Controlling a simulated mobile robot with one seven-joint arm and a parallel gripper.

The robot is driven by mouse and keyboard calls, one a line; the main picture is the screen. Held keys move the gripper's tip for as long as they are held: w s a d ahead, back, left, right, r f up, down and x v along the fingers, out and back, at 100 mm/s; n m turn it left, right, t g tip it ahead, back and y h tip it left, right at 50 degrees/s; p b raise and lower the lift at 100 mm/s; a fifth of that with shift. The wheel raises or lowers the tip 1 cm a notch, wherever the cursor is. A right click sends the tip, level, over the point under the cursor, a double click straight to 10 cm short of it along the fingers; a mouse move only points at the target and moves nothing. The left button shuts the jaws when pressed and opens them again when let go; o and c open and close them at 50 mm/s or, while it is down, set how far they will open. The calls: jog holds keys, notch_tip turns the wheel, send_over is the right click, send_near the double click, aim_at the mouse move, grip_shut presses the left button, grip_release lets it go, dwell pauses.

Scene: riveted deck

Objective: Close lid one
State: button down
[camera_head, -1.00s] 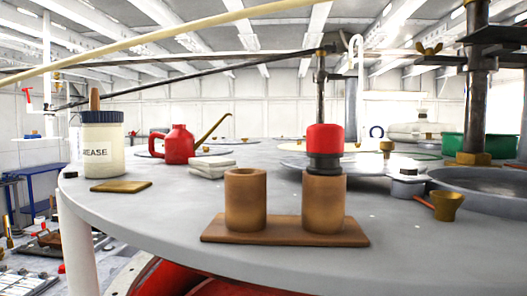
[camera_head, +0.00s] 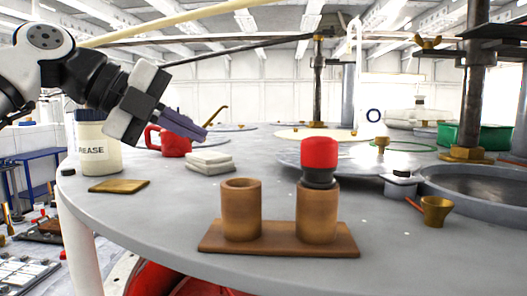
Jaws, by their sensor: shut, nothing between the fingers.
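My gripper (camera_head: 205,134) reaches in from the upper left, its purple-grey fingers shut and empty, in front of the red oil can (camera_head: 175,145). No label marks lid one, and I cannot tell which part it is. A large shallow grey disc (camera_head: 292,158) lies at the middle back of the round table, right of my gripper and apart from it. A cream disc (camera_head: 300,134) lies behind it. At the right is an open, dark, round grey pan (camera_head: 482,184).
A wooden stand (camera_head: 270,240) at the front holds an empty cup (camera_head: 241,212) and another with a red-topped piece (camera_head: 319,152). A grease jar (camera_head: 92,148), white cloths (camera_head: 210,163) and a brass funnel (camera_head: 436,210) stand around. The grey table (camera_head: 120,225) is clear at front left.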

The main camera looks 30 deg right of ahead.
jog(key=p, duration=0.2)
send_near(263, 178)
jog(key=d, duration=0.5)
jog(key=shift+s+f, duration=0.2)
jog(key=shift+f, duration=0.2)
jog(key=d+p, duration=0.1)
jog(key=d, duration=0.1)
jog(key=shift+d+r, duration=0.1)
jog(key=shift+d, duration=0.2)
jog(key=shift+d+p, duration=0.45)
jog(key=shift+d, duration=0.2)
jog(key=shift+a, duration=0.1)
